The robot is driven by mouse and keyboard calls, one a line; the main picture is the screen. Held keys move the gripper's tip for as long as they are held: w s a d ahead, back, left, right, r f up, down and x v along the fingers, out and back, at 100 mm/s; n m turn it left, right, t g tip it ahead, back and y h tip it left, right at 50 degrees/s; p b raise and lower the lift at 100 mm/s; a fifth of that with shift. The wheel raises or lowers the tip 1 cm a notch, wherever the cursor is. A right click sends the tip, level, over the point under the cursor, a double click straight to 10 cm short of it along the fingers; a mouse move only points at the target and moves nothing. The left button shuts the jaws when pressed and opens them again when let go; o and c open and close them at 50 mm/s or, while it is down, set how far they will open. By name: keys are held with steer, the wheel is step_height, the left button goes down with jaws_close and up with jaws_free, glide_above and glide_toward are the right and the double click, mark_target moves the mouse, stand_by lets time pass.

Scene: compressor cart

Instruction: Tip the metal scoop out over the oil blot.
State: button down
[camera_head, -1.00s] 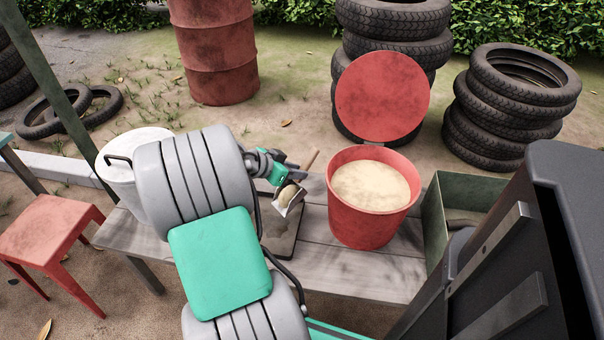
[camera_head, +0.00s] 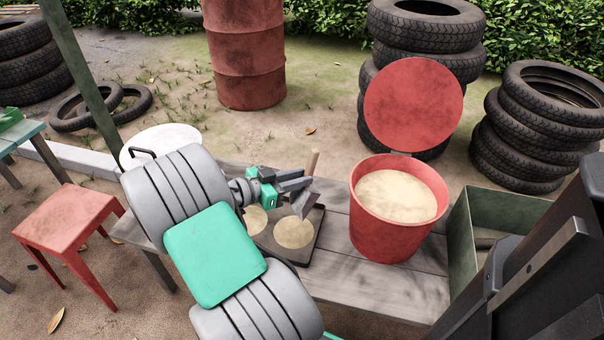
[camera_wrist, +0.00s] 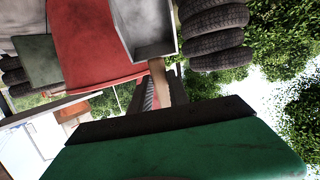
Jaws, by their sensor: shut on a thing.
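My gripper (camera_head: 293,184) is shut on the wooden handle (camera_head: 313,162) of the metal scoop (camera_head: 303,204). The scoop is tilted steeply over a dark flat tray (camera_head: 312,242) on the bench. In the wrist view the scoop (camera_wrist: 147,28) shows a bare grey inside, with its handle (camera_wrist: 159,82) between the fingers. Two round, pale sand-coloured patches lie on the tray, a left one (camera_head: 256,220) and a right one (camera_head: 294,233) just below the scoop. I see no dark oil blot; any blot under the patches is hidden.
A red bucket of pale sand (camera_head: 370,225) with its round lid (camera_head: 413,100) raised stands right of the tray. A green bin (camera_head: 472,235) is farther right. A white bucket (camera_head: 163,137) stands behind my arm. A red stool (camera_head: 68,219) is at the left.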

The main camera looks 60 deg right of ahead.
steer(key=shift+w+a+r+p, duration=0.2)
steer(key=shift+r+p, duration=0.1)
steer(key=shift+p, duration=1.6)
steer(key=p, duration=0.3)
steer(key=shift+a+h, duration=0.15)
steer(key=shift+h, duration=0.25)
steer(key=shift+s+a+f+p, duration=0.1)
steer(key=shift+a+f+p, duration=0.1)
steer(key=shift+p, duration=0.65)
